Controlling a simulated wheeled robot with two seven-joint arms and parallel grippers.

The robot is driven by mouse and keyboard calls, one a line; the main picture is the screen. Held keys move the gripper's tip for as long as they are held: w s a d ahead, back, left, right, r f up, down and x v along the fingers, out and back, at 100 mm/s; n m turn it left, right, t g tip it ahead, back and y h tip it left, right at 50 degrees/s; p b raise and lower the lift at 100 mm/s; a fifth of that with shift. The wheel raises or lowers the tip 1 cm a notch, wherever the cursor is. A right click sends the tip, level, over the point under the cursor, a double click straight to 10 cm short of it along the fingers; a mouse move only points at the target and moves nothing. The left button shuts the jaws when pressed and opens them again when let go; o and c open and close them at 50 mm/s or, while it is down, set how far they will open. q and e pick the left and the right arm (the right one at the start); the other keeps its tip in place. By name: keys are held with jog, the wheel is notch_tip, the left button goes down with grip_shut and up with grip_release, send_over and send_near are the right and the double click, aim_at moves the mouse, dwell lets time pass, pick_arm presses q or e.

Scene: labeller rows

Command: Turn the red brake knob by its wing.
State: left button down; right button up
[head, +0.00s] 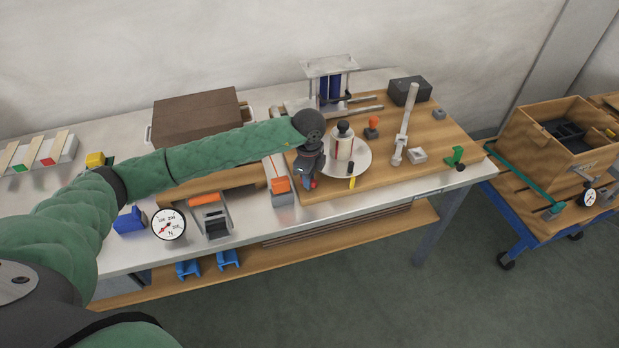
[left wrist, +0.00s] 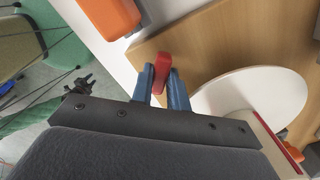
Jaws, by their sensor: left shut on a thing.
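The red brake knob (head: 313,184) sits near the front left edge of the wooden board, beside the round white plate. In the left wrist view its red wing (left wrist: 162,72) stands between the two blue fingertips. My left gripper (head: 307,178) reaches down over the knob, and it is shut on the wing, as the left wrist view (left wrist: 160,84) shows. The knob's base is hidden behind the gripper.
The white plate (head: 360,170) with a white roll (head: 342,148) stands close to the right of my gripper. An orange-topped block (head: 281,188) is close on the left. A metal post (head: 406,125) rises farther right. The table's front edge is near.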

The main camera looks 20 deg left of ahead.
pick_arm(q)
jog(key=shift+n, duration=1)
jog(key=shift+n+p, duration=0.4)
jog(key=shift+n, duration=0.6)
